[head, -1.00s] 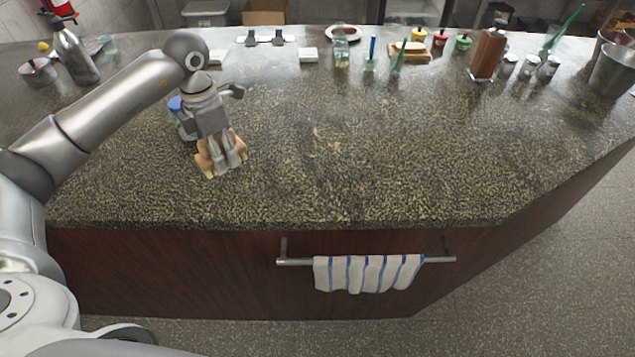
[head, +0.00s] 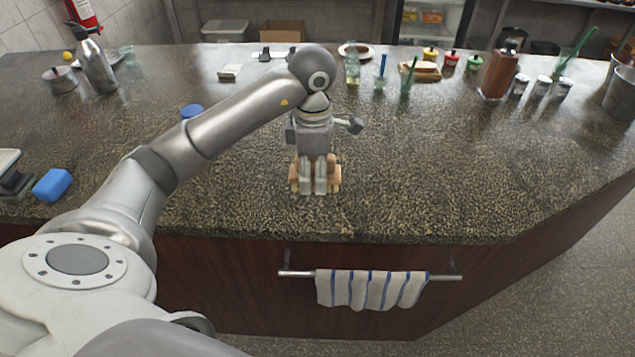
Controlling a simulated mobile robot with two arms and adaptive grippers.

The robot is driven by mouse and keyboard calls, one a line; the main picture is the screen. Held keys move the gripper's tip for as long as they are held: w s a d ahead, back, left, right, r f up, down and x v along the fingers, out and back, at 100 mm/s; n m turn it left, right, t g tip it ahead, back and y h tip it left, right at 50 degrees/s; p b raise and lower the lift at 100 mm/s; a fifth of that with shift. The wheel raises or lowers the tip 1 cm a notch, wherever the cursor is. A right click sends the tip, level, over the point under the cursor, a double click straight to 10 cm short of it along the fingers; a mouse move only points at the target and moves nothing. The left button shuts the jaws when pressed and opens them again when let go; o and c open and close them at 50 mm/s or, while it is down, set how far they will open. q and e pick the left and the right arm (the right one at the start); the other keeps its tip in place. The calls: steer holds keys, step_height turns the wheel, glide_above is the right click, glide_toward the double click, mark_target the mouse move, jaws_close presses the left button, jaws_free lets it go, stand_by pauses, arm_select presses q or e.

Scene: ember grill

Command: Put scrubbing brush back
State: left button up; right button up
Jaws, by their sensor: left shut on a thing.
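My left gripper (head: 313,186) is over the near middle of the granite counter (head: 430,190), pointing down. It is shut on the scrubbing brush (head: 335,176), a tan, wooden-looking piece that shows on both sides of the fingers. The fingers hide the middle of the brush. I cannot tell whether the brush touches the counter or is held just above it. My right gripper does not show.
A blue sponge (head: 52,185) lies at the counter's left front. A blue lid (head: 191,111) shows behind my arm. A steel bottle (head: 95,66) and pot (head: 60,80) stand back left. A striped towel (head: 370,289) hangs in front.

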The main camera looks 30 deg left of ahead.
arm_select(q)
steer(key=w+f, duration=0.1)
steer(key=w+a+f+p, duration=0.1)
steer(key=f, duration=0.1)
steer(key=w+a+f, duration=0.1)
steer(key=w+f, duration=0.1)
steer(key=shift+a+p, duration=0.15)
steer(key=shift+p, duration=0.15)
steer(key=shift+w+a+f, duration=0.25)
steer(key=shift+w+f, duration=0.1)
steer(key=shift+f, duration=0.15)
step_height(320, 180, down, 3)
steer(key=shift+r+p, duration=0.1)
steer(key=shift+p, duration=0.95)
steer(key=shift+f, duration=0.2)
steer(key=shift+f, duration=0.1)
steer(key=o, duration=0.5)
steer(key=shift+f+b, duration=0.1)
steer(key=shift+b, duration=0.2)
steer(key=o, duration=0.5)
